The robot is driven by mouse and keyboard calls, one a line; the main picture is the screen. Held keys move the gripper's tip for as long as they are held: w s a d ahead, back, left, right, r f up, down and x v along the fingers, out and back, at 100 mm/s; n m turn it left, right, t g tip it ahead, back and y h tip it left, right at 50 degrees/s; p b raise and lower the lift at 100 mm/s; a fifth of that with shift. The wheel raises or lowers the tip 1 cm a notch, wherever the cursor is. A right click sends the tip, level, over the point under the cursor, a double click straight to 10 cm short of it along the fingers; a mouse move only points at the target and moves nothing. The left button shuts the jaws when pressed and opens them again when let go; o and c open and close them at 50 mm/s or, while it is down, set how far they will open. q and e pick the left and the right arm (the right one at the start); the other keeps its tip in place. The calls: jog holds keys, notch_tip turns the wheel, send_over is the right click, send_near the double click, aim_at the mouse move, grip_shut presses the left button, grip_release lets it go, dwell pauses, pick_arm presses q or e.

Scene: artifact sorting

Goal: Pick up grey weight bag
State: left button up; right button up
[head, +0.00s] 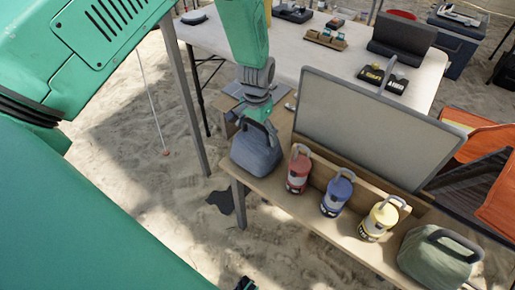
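A blue-grey weight bag (255,152) with a dark handle is at the left end of the low wooden bench. My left gripper (262,122) comes down from above and is at the bag's handle. Its fingertips are largely hidden against the handle and bag, so I cannot tell whether they are closed on it. A second weight bag (436,260), green-grey with a dark handle, sits at the bench's right end. A small dark tip at the bottom edge may be my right gripper (245,284); its fingers cannot be made out.
Red (298,172), blue (337,195) and yellow (379,219) lantern-like canisters stand in a row on the bench (283,197). A grey panel (370,125) rises behind them. A white table (210,38) with small items stands beyond. Sand lies left of the bench.

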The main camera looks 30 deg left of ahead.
pick_arm(q)
jog(key=shift+d, duration=0.15)
jog(key=shift+c, duration=0.8)
jog(key=shift+w, duration=0.1)
jog(key=shift+a, duration=0.3)
